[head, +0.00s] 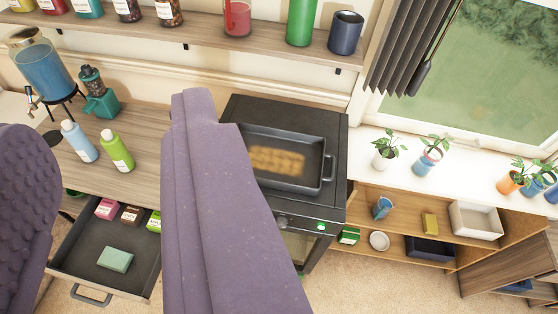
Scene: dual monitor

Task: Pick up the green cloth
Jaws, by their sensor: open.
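A pale green block (115,259), which looks like the folded green cloth, lies flat in the open dark drawer (80,254) at the lower left. My gripper (107,112) shows as two large purple fingers, one at the left edge and one across the middle. The fingers are wide apart and nothing is held between them. In the picture the cloth lies in the gap between the fingers, farther off than they are, with no contact seen. The right finger hides part of the counter and stove.
Small pink, brown and green boxes (107,208) lie at the drawer's back. Blue and green bottles (117,151), a drink dispenser (43,66) and a teal grinder (98,95) stand on the counter (140,120). A black stove (338,150) holds a baking pan (318,160). Shelves stand right.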

